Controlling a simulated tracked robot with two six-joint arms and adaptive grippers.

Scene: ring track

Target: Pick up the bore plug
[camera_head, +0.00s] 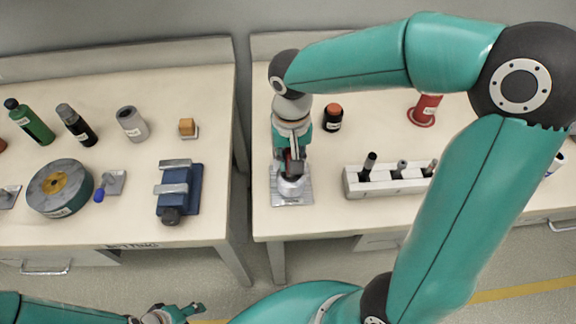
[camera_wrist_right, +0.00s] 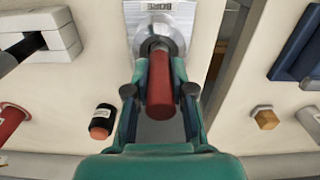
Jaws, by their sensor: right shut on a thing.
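The bore plug (camera_wrist_right: 160,88) has a red handle and a grey metal end. In the right wrist view it stands between the fingers of my right gripper (camera_wrist_right: 160,100), which is shut on its handle. The grey end is at the opening of a round metal ring on a plate marked BORE (camera_wrist_right: 160,10); I cannot tell how deep it sits. In the head view my right gripper (camera_head: 293,155) points down over this metal plate (camera_head: 292,198) and partly hides the plug (camera_head: 290,167). My left gripper (camera_head: 170,314) is at the bottom edge, partly cut off, its jaw state unclear.
A white rack (camera_head: 395,188) with several dark and grey pins stands right of the plate. A black cylinder with a red top (camera_head: 333,117) and a red flanged part (camera_head: 424,110) stand behind. A gap separates this table from the left one, which holds a blue vise (camera_head: 178,190).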

